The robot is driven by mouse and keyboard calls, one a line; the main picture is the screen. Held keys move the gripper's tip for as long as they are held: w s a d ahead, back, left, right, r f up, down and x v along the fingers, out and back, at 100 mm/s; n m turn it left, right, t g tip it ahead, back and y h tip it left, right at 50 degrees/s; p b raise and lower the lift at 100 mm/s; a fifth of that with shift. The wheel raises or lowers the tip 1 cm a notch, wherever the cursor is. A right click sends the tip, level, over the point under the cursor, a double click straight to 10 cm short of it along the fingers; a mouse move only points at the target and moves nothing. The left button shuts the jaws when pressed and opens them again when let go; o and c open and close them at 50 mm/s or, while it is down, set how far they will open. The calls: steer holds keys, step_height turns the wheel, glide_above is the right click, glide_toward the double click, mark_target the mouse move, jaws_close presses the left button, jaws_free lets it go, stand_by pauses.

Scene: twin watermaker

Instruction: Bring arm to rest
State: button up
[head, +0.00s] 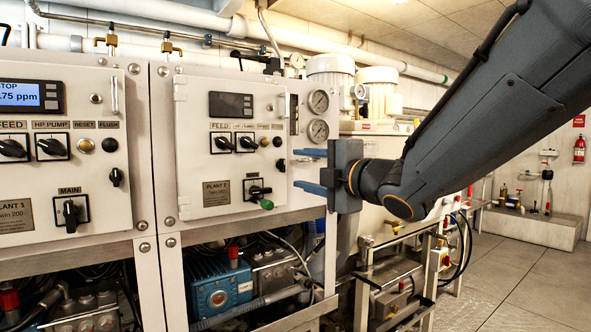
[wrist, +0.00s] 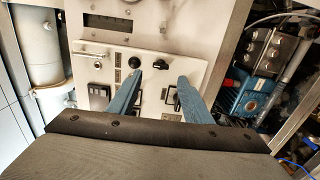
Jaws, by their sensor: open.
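My gripper (head: 308,170) is open, with its two blue fingers one above the other, pointing left at the right edge of the plant 2 panel (head: 195,170). Nothing is between the fingers. My dark arm comes in from the upper right. In the wrist view my gripper (wrist: 159,78) shows its blue fingers spread in front of the white panel (wrist: 85,60), partly covering its switches. A black knob (wrist: 160,65) shows beyond the gap between them. I cannot tell the exact distance from fingertips to panel.
The plant 1 panel (head: 70,150) with a lit display stands at the left. Pressure gauges (head: 318,102) are just above my gripper. A blue pump (head: 218,286) sits below the panels, and a metal frame (head: 385,290) below my arm. Grey floor (head: 515,285) is clear at the right.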

steer(key=shift+s+d, duration=0.35)
steer(key=shift+s, duration=0.15)
steer(key=s+d+f+m+g+h+p, duration=0.25)
steer(key=d+f+m+h, duration=0.25)
steer(key=d+f+m, duration=0.45)
steer(key=s+d+f+m+g+h+p, duration=0.2)
steer(key=s+d+f+m+g+h, duration=0.25)
steer(key=f, duration=0.75)
steer(key=s+d+f+m+g+p, duration=0.1)
steer(key=s+f+m+g, duration=0.3)
steer(key=s, duration=0.5)
steer(key=s+f+m+g+p, duration=0.1)
steer(key=s+f+m+g, duration=0.3)
steer(key=s+m, duration=0.3)
steer(key=s+f, duration=0.1)
steer(key=s, duration=0.1)
steer(key=shift+s+d+f+p, duration=0.35)
steer(key=shift+s+f+p, duration=0.05)
